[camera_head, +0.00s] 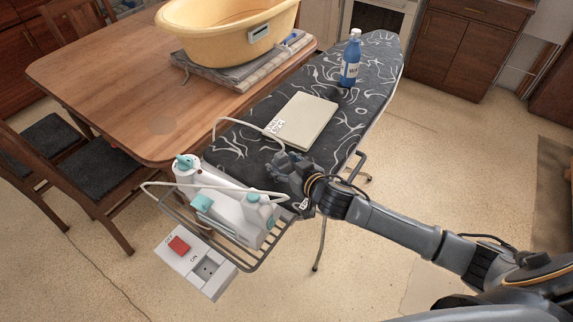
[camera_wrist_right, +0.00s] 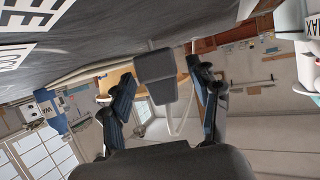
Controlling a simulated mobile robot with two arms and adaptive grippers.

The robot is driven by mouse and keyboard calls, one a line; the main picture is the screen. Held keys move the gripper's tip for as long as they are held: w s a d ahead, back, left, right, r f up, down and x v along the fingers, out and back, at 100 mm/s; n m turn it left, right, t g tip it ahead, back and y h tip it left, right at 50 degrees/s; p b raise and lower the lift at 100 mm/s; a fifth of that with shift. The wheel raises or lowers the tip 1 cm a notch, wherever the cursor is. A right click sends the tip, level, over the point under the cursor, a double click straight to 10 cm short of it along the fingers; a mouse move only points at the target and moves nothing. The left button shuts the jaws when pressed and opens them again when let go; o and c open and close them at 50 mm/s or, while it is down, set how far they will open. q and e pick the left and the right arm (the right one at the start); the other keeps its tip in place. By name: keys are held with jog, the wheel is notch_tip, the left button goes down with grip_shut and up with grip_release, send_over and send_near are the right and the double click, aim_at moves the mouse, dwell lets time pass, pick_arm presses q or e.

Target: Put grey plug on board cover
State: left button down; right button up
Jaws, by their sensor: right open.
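The black, white-patterned board cover (camera_head: 365,75) lies on the ironing board and shows as the dark surface at the top of the right wrist view (camera_wrist_right: 110,35). My right gripper (camera_head: 288,172) is at the near end of the board, by the iron. In the right wrist view its two fingers (camera_wrist_right: 163,75) are spread apart. A dark grey block, which looks like the grey plug (camera_wrist_right: 155,78), sits between them close to the cover; I cannot tell whether it touches. In the head view it blends with the gripper. My left gripper is not in view.
A white and teal iron (camera_head: 230,205) stands on the wire rack (camera_head: 265,255), with a white cord looping over the board. A switch box (camera_head: 205,268) is below. A wooden table (camera_head: 110,65) stands left.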

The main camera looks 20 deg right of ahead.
jog(key=b+v, duration=0.1)
jog(key=v, duration=1.1)
jog(key=s+f+g+h, duration=0.1)
jog(key=s+f+g, duration=0.2)
jog(key=s, duration=0.4)
jog(key=s+f+m+g+h, duration=0.1)
jog(key=s+f+g, duration=0.2)
jog(key=s, duration=0.4)
jog(key=s+f+g+h, duration=0.1)
jog(key=s+f+g, duration=0.25)
jog(key=s, duration=0.35)
notch_tip(320, 180, down, 24)
jog(key=s+d+f+g, duration=0.1)
jog(key=s+f, duration=0.8)
jog(key=s+d+f+g, duration=0.1)
jog(key=s+d+f, duration=0.1)
jog(key=s+f, duration=0.7)
jog(key=shift+d+f+h, duration=0.2)
jog(key=shift+d+h, duration=0.1)
